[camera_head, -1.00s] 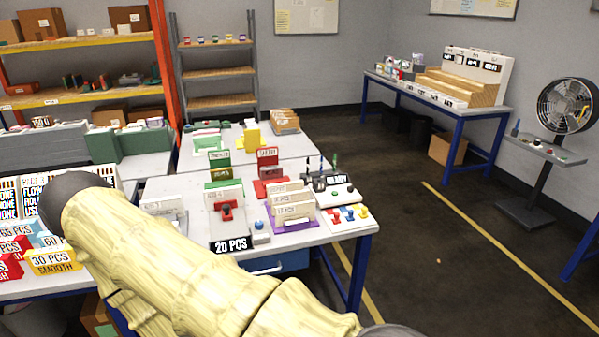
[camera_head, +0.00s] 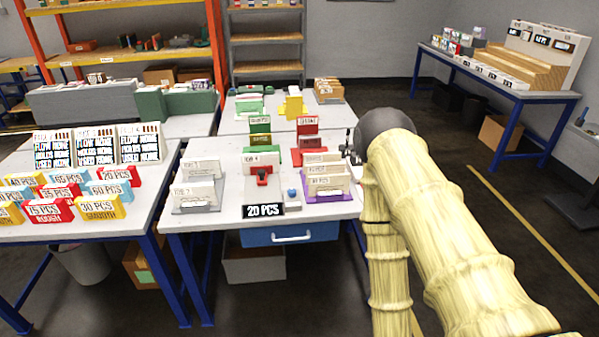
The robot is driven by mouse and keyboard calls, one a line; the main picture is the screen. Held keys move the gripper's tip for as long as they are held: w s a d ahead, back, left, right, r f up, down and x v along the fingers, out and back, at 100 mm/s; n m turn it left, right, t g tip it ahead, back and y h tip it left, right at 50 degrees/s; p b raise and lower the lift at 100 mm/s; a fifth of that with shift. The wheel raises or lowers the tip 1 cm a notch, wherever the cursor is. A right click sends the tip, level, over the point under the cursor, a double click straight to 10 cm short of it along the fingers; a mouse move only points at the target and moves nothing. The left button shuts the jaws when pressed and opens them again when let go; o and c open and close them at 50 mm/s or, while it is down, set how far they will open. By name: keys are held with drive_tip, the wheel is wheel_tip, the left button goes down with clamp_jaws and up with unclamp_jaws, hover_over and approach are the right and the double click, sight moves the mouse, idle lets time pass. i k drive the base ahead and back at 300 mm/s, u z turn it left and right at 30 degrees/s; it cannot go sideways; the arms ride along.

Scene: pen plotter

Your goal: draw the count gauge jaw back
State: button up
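The count gauge (camera_head: 258,187) stands on the front middle table, a pale block with a card at its back and a black "20 PCS" sign (camera_head: 263,210) at its front. A small red part with a dark knob (camera_head: 262,177), which looks like its jaw, sits on top near the middle. How far the jaw stands from the card is too small to judge. My arm rises at the right of the view, bent at a dark rounded joint, to the right of the gauge.
A grey card holder (camera_head: 195,207) is left of the gauge; a purple-based card holder (camera_head: 328,198) is right. A small blue button (camera_head: 292,193) sits beside the gauge. Green and red stands (camera_head: 308,127) are behind. Coloured count blocks (camera_head: 103,207) fill the left table. My arm hides the table's right end.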

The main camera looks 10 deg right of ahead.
sight(261, 171)
drive_tip(key=z, duration=0.3)
drive_tip(key=k, duration=0.4)
drive_tip(key=u, duration=1.45)
drive_tip(key=i, duration=1.25)
drive_tip(key=z, duration=0.5)
